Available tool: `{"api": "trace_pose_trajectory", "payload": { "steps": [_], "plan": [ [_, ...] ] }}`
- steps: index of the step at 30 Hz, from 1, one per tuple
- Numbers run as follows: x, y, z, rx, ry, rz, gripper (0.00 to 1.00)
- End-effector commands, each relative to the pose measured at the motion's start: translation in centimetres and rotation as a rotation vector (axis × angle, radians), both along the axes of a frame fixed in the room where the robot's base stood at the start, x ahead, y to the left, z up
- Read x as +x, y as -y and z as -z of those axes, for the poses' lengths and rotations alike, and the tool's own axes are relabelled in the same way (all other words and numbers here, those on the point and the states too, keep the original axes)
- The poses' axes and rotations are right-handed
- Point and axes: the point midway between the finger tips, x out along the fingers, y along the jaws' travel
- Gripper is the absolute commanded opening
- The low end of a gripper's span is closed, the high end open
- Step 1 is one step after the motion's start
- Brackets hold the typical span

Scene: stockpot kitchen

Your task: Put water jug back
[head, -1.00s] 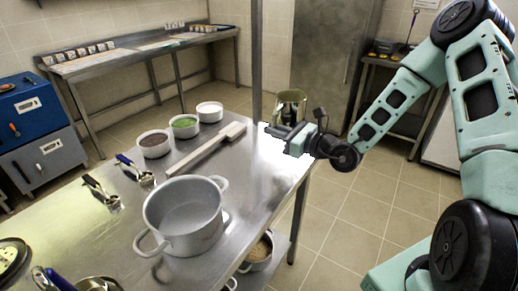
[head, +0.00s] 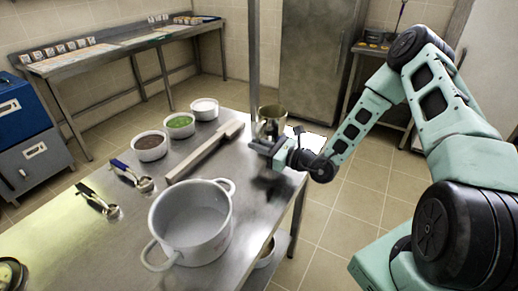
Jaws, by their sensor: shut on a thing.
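The water jug (head: 271,116) is a shiny metal vessel, upright at the far right corner of the steel table (head: 125,215). My gripper (head: 264,146) is at the jug's near side, shut on it. The fingers and part of the jug's lower side overlap, so the grip is partly hidden. A dark shadow lies on the table below my gripper. I cannot tell whether the jug's base touches the table.
A large grey pot (head: 190,225) stands at the table's front. A wooden paddle (head: 205,150) lies left of my gripper. Bowls with brown (head: 150,146), green (head: 180,125) and white (head: 204,109) contents stand behind it. A metal post (head: 254,60) rises by the jug.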

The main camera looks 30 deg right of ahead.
Motion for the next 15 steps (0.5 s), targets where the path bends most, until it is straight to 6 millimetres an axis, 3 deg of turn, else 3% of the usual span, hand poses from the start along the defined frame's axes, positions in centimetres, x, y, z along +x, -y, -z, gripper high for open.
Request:
{"api": "trace_pose_trajectory", "payload": {
  "steps": [4,15],
  "plan": [
    [0.0,0.0,1.5,-0.001,0.003,0.001,0.0],
    [0.0,0.0,1.9,-0.001,0.003,0.001,0.0]
  ]
}}
